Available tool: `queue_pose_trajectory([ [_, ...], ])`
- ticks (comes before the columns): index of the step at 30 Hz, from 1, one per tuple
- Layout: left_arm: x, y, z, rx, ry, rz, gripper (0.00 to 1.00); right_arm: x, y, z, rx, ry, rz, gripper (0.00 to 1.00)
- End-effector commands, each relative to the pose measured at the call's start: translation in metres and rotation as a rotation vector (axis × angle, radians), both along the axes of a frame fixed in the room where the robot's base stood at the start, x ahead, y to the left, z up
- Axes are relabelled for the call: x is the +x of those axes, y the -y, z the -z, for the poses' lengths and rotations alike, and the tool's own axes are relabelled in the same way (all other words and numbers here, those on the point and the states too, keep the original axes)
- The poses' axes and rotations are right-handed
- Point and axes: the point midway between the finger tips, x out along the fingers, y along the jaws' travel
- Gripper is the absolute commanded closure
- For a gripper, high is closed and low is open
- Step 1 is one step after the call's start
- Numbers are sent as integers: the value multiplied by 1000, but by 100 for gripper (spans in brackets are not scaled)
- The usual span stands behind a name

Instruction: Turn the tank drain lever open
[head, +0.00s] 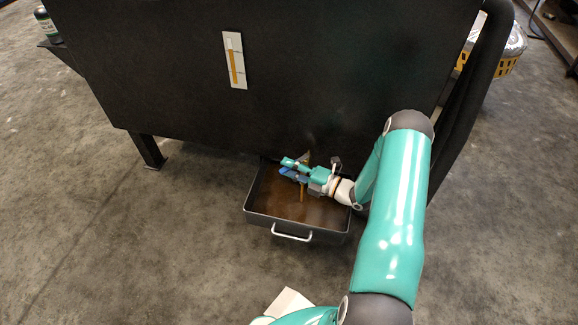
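The dark tank (330,70) fills the top of the head view, with a sight gauge (234,60) on its front. The blue drain lever (288,172) shows low at the tank's lower edge, above the drain pan (262,222). My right gripper (292,167) is at the lever, with a teal finger along its upper side. The fingers and lever overlap at small size, so I cannot tell whether they are shut on it. A thin orange-brown stream (302,192) hangs below the lever, down to brown liquid in the pan. My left gripper is out of view.
The pan has a pale front handle (291,234). A tank leg (149,152) stands at the left. A dark bottle (45,24) sits on a side shelf at upper left. The floor left of the pan is clear.

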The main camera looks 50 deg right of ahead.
Motion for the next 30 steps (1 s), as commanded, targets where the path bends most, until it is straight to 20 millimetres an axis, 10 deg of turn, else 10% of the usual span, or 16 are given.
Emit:
queue_pose_trajectory([
  [18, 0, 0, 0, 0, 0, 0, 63, -100, 20, 2, 1, -2, 0, 65],
  [30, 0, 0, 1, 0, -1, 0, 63, -109, 21, 1, 2, -2, -3, 65],
])
